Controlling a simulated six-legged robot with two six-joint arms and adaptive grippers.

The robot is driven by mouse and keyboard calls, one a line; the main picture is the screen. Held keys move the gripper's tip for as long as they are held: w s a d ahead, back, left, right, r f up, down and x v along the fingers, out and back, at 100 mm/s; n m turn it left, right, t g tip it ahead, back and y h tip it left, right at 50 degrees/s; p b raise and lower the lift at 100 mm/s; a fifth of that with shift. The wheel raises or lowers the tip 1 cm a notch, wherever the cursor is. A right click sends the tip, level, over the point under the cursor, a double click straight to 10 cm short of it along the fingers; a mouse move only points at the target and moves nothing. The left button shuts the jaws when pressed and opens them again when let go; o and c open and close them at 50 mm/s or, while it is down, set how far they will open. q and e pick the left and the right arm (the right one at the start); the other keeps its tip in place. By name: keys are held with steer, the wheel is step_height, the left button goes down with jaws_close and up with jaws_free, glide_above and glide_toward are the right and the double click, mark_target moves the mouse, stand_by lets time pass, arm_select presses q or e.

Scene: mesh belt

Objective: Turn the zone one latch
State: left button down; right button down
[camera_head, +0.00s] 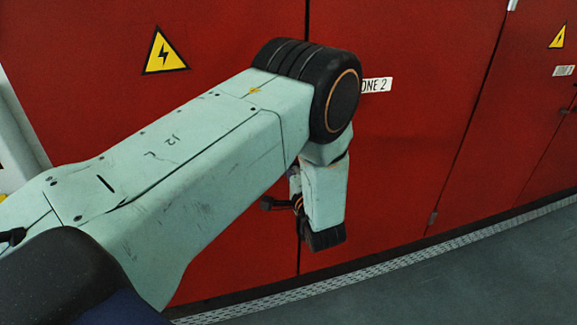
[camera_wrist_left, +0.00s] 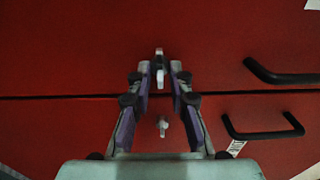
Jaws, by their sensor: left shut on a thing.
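In the left wrist view, my left gripper (camera_wrist_left: 159,70) has its two purple-sided fingers on either side of a small pale metal latch (camera_wrist_left: 159,56) on the red cabinet. The fingers are shut on this latch. A second small metal latch (camera_wrist_left: 163,127) shows between the finger bases, across the door seam. I cannot read which zone the held latch belongs to. In the head view my left arm reaches in from the left, and its wrist hides the latches and most of the gripper. My right gripper is in neither view.
Red cabinet doors (camera_head: 420,150) fill the head view, with a label (camera_head: 376,85) partly reading "ONE 2" and a yellow warning sign (camera_head: 163,53). Two black handles, one upper (camera_wrist_left: 280,75) and one lower (camera_wrist_left: 262,131), stick out right of the gripper. Grey floor (camera_head: 480,270) is clear.

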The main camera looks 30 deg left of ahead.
arm_select(q)
steer(key=shift+w+d+r, duration=0.1)
steer(key=shift+w+d, duration=0.05)
steer(key=c, duration=1.5)
jaws_free()
steer(key=shift+d, duration=0.1)
steer(key=v, duration=0.7)
